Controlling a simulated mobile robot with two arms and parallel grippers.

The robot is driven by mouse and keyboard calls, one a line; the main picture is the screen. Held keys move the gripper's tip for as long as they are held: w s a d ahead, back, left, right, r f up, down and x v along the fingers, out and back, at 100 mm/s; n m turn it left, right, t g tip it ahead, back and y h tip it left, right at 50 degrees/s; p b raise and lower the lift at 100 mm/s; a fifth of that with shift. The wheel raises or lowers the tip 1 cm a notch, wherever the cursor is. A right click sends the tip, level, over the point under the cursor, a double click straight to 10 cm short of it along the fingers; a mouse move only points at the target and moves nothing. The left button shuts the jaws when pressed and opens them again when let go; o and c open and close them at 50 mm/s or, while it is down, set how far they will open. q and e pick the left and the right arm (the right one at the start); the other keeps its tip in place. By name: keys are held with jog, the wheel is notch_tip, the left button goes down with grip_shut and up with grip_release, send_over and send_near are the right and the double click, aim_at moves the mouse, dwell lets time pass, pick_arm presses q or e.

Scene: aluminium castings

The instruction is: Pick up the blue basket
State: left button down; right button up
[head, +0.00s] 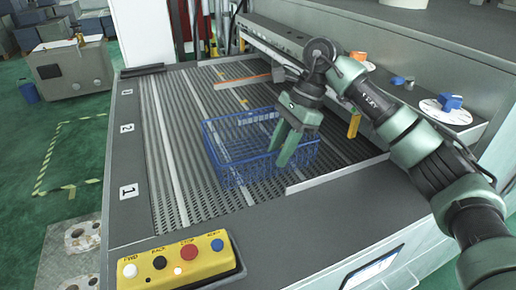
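The blue basket (222,158) is an open wire-mesh basket standing upright on the ribbed conveyor bed, near the middle of the head view. My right gripper (278,157) comes in from the right and points down over the basket's right part. Its two green fingers look a little apart, with no object seen between them. They overlap the basket in the picture, and I cannot tell whether they touch its mesh. They hide part of the basket's right side. My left gripper is not in view.
A yellow button box (178,262) sits on the front edge of the grey machine frame. An orange bar (242,81) lies across the conveyor behind the basket. Round plates with blue pieces (449,101) stand at the right. The conveyor left of the basket is clear.

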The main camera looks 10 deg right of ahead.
aim_at(264, 180)
jog(key=p+x, duration=0.2)
jog(key=x, duration=0.2)
jog(key=shift+a+f+p, duration=0.25)
jog(key=shift+p, duration=0.05)
jog(key=shift+a+f, duration=0.15)
jog(key=shift+f, duration=0.3)
grip_shut()
jog(key=shift+r, duration=0.1)
dwell(0.7)
